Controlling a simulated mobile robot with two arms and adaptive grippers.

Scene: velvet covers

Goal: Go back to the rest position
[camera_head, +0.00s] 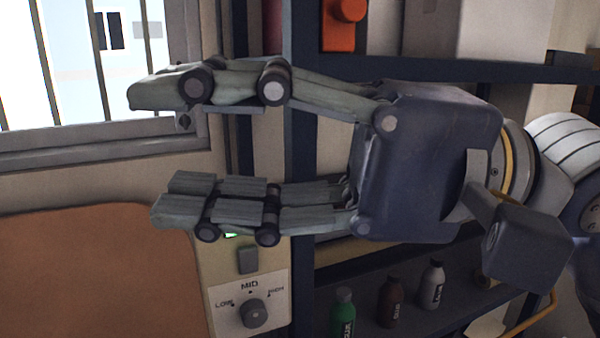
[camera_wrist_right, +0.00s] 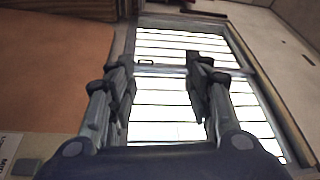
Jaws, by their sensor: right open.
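My right gripper (camera_head: 165,150) reaches in from the right of the head view, with its fingers pointing left. Its fingers are spread wide apart and nothing is between them. It also shows in the right wrist view (camera_wrist_right: 160,85), open and empty, facing a bright barred window (camera_wrist_right: 185,75). In the head view the lower fingers overlap the top of a control panel. My left gripper is not in view.
A panel with a LOW-MID-HIGH knob (camera_head: 254,313) and a grey button (camera_head: 248,260) lies below the gripper. An orange-brown board (camera_head: 95,275) is at lower left. A dark shelf (camera_head: 400,318) holds a green bottle (camera_head: 342,315), a brown bottle (camera_head: 391,300) and a grey bottle (camera_head: 432,285).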

